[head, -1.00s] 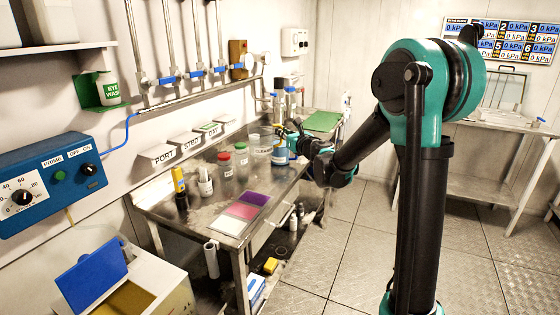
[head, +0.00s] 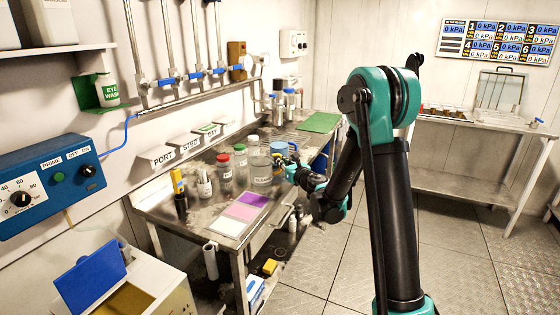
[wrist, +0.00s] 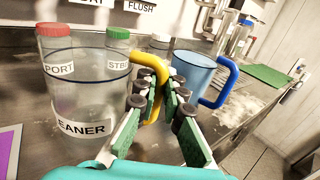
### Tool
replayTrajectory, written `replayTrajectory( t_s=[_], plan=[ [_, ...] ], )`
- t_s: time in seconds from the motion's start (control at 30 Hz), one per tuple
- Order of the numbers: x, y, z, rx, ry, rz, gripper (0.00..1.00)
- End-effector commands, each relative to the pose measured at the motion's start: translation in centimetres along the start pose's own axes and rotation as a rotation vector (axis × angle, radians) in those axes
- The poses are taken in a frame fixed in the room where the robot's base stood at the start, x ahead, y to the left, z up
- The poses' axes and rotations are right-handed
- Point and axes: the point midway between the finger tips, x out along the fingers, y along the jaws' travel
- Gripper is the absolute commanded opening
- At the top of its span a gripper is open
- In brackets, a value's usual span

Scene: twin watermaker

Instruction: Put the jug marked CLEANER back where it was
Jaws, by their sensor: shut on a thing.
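The clear jug marked CLEANER (head: 261,168) is at the steel bench, just right of the green-capped jar; it also shows in the wrist view (wrist: 88,108), with its label partly cut to "EANER". Its yellow handle (wrist: 155,70) is between my fingers. My gripper (head: 291,170) is shut on that handle, on the right side of the jug. The jug looks upright. I cannot tell whether its base touches the bench. A blue jug with a blue handle (wrist: 194,72) stands beyond my gripper in the wrist view.
A red-capped jar marked PORT (head: 225,173) and a green-capped jar marked STBD (head: 240,163) stand close left of the jug. Coloured pads (head: 240,213) lie in front. A green mat (head: 319,122) lies at the bench's far end, with metal bottles near it.

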Motion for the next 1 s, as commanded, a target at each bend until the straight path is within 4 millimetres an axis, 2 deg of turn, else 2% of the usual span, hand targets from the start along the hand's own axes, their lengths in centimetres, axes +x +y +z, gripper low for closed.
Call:
replayTrajectory(
  t_s=[0.23, 0.27, 0.4, 0.43, 0.77, 0.87, 1.0],
  plan=[
    [0.0, 0.0, -0.2, 0.000, 0.000, 0.000, 0.00],
    [0.0, 0.0, -0.2, 0.000, 0.000, 0.000, 0.11],
    [0.0, 0.0, -0.2, 0.000, 0.000, 0.000, 0.28],
    [0.0, 0.0, -0.2, 0.000, 0.000, 0.000, 0.30],
    [0.0, 0.0, 0.1, 0.000, 0.000, 0.000, 0.30],
    [-1.0, 0.0, 0.1, 0.000, 0.000, 0.000, 0.30],
    [-3.5, -0.1, 0.1, 0.000, 0.000, -0.001, 0.30]
  ],
)
